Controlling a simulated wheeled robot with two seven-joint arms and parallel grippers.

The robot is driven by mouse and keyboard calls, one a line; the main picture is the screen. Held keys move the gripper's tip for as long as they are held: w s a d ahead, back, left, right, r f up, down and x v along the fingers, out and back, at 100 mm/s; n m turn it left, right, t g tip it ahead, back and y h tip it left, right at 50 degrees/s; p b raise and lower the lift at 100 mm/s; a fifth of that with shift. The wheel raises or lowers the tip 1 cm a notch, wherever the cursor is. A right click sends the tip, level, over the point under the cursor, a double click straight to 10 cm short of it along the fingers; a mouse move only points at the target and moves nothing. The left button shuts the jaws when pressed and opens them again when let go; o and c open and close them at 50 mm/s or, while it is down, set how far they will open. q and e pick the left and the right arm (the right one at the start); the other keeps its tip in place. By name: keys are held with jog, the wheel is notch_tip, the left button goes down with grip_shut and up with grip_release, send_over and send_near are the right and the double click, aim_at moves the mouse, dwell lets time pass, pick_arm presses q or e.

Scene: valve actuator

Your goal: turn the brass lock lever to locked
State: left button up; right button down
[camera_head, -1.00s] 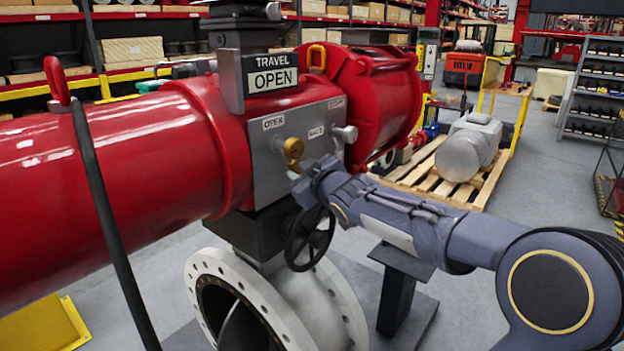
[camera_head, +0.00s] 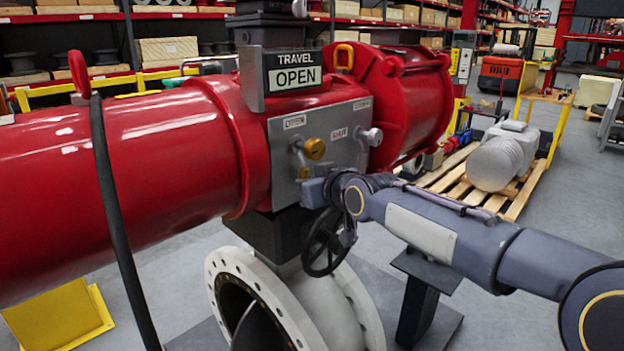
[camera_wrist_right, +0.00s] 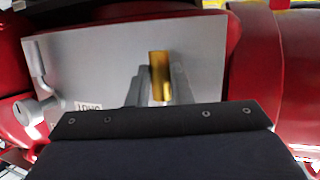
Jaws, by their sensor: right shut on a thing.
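The brass lock lever (camera_head: 314,149) is on the grey plate of the red valve actuator, between labels reading OPEN and SHUT. In the right wrist view, its brass bar (camera_wrist_right: 160,76) stands between the fingers of my right gripper (camera_wrist_right: 161,88), which is shut on it. In the head view, my right gripper (camera_head: 309,180) reaches in from the lower right, just below the round brass end; its fingertips are hard to make out. The travel sign (camera_head: 295,78) above reads OPEN. My left gripper is not in view.
Grey metal fittings (camera_head: 374,136) stick out of the plate to the right. A dark handwheel (camera_head: 322,243) hangs below, near my right wrist. A white flanged valve body (camera_head: 335,300) stands underneath. A black cable (camera_head: 112,200) hangs at left.

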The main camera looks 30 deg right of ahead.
dwell(0.4)
jog(key=c, duration=1.3)
grip_release()
jog(key=shift+s, duration=0.1)
jog(key=b+v, duration=0.1)
jog(key=v, duration=0.6)
jog(key=shift+s+b, duration=0.35)
jog(key=shift+r, duration=0.15)
jog(key=s+a+f+m+g+y, duration=0.1)
jog(key=s+a+f+g, duration=0.3)
jog(key=s+f, duration=0.7)
jog(key=s+a+f+m+g+y, duration=0.1)
jog(key=s+a+f+g+y, duration=0.1)
jog(key=s+a+f+g, duration=0.2)
jog(key=s+a+f, duration=0.3)
jog(key=s+f, duration=0.5)
jog(key=f, duration=0.1)
jog(key=shift+s+f+g+y, duration=0.2)
jog(key=shift+s+g+y, duration=0.1)
jog(key=shift+g+y, duration=0.1)
